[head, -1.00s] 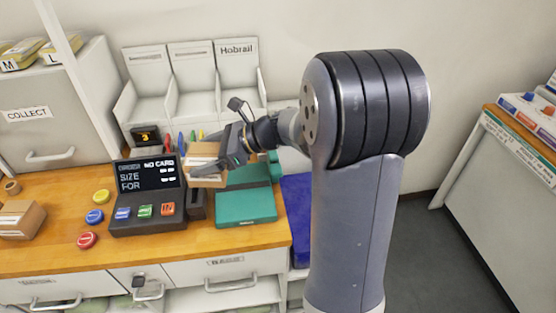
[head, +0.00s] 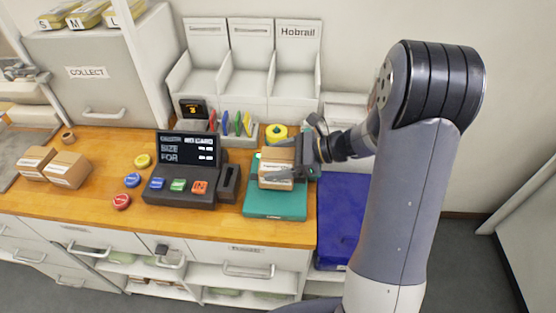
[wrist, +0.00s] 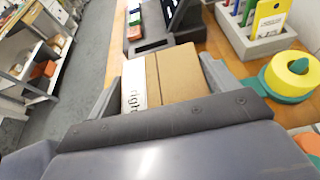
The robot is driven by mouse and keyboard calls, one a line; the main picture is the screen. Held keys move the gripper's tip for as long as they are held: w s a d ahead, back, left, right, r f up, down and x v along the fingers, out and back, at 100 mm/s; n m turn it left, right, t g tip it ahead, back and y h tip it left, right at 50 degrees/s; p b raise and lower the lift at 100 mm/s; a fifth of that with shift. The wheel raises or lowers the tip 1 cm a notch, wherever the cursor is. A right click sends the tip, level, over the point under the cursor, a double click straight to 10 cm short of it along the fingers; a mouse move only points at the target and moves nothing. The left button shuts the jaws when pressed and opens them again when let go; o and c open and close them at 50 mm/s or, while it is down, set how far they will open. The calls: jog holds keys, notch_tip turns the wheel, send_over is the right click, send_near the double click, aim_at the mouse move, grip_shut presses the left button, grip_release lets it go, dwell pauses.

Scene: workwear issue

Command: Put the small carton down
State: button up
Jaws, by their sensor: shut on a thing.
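The small carton (head: 276,168) is a brown box with a white label, held in my gripper (head: 290,172). In the head view it is over the green pad (head: 274,206) at the right end of the wooden counter; I cannot tell whether it touches the pad. In the wrist view the carton (wrist: 168,78) sits between both fingers (wrist: 160,88), its label on the left side. My gripper is shut on it, coming in from the right.
A dark terminal (head: 185,180) with coloured buttons stands left of the pad. A yellow tape roll (head: 276,133) and a card holder (head: 232,130) are behind. Two other cartons (head: 68,169) lie at the left. Bare counter (head: 95,205) shows between.

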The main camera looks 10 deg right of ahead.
jog(key=shift+f, duration=0.3)
jog(key=shift+f+b, duration=0.45)
jog(key=shift+f, duration=0.2)
jog(key=o, duration=1)
jog(key=shift+o, duration=0.2)
